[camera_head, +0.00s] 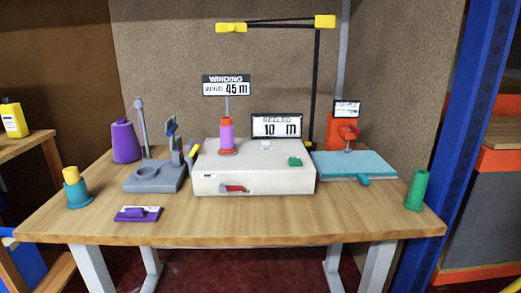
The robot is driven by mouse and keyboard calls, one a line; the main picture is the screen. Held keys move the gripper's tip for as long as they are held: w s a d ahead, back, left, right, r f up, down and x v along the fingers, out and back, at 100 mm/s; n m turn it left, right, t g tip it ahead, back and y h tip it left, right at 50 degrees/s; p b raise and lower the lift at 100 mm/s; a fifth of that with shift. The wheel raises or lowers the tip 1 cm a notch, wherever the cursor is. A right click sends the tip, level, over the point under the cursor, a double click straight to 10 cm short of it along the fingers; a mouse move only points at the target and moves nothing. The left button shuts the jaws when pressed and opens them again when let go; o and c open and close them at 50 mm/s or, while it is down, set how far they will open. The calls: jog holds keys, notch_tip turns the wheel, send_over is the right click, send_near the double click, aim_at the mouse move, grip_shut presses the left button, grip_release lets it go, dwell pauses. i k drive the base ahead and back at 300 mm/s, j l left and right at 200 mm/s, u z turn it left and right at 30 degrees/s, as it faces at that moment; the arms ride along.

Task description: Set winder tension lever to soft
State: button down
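The winder is a white box (280,182) in the middle of the wooden table. A red lever (235,188) sits low on its front face, left of centre, lying roughly level. Any setting marks beside the lever are too small to read. A purple and orange spool (227,135) stands on top of the box at its left. A green part (295,161) sits on top at the right. My gripper is not in view.
A grey stand (150,180) and purple cone (125,142) are left of the winder. A purple block (138,213) lies at the front left. A teal board (365,163) and red device (343,132) are at right. Table before the winder (280,222) is clear.

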aim_at(189, 157)
jog(key=i+j, duration=0.75)
jog(key=j, duration=0.2)
